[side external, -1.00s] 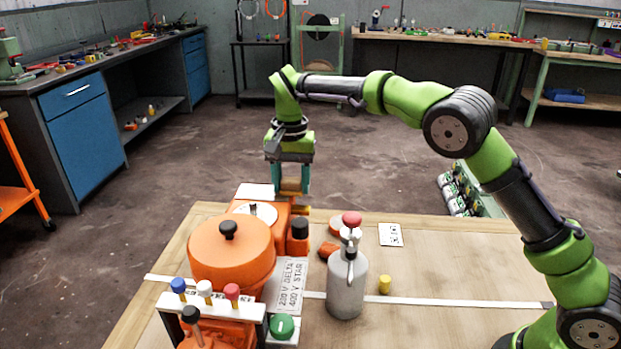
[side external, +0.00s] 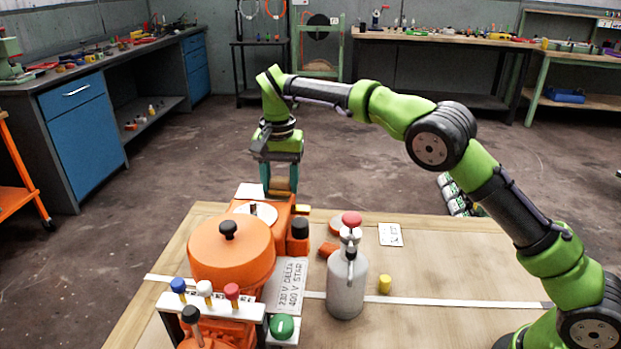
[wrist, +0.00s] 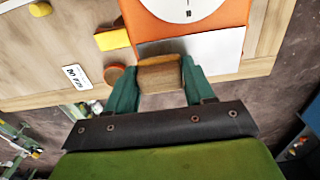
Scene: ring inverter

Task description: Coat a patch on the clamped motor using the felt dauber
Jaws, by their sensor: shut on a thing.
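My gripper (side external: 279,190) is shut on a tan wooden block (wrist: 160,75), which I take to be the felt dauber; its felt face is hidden. The orange motor body (wrist: 150,28) stands on the bench with a white disc (wrist: 185,6) on its top. A pale flat plate (wrist: 228,48) lies beside the disc at the motor's end; it also shows in the side view (side external: 250,190). In the wrist view the block overlaps the plate's left edge. I cannot tell whether they touch.
A large orange drum (side external: 228,255) with a black knob stands near the motor. A grey bottle (side external: 347,285) with a red top stands to its right. A yellow cylinder (side external: 385,284) and a white card (side external: 390,235) are on the bench. The bench's right side is mostly clear.

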